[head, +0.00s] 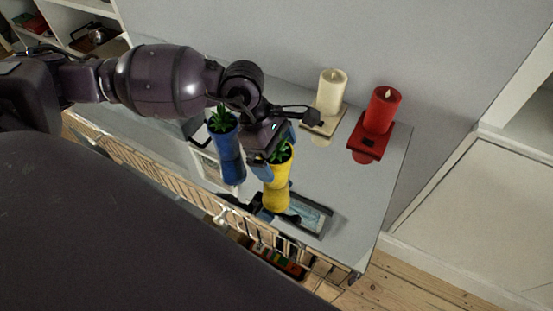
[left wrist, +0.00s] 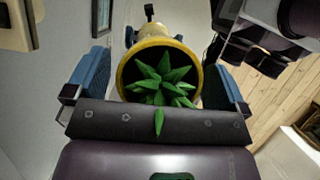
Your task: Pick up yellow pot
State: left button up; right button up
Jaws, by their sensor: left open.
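The yellow pot (head: 276,193) stands on the grey shelf top with a green spiky plant in it. My left gripper (head: 279,150) is open at the pot's upper end, its blue fingers on either side of the plant. In the left wrist view the yellow pot (left wrist: 154,46) lies between the two spread blue fingers, its round mouth and plant facing the camera. I see gaps between the fingers and the rim there, and nothing is gripped.
A blue pot (head: 229,158) with a plant stands close left of the yellow pot. A picture frame (head: 306,213) lies beside the yellow pot's base. A cream candle (head: 331,91) and a red candle (head: 382,110) stand at the back near the wall. The shelf's right side is clear.

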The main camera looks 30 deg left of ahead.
pick_arm(q)
jog(key=shift+r, duration=0.1)
jog(key=c, duration=1.1)
jog(key=shift+c, duration=0.2)
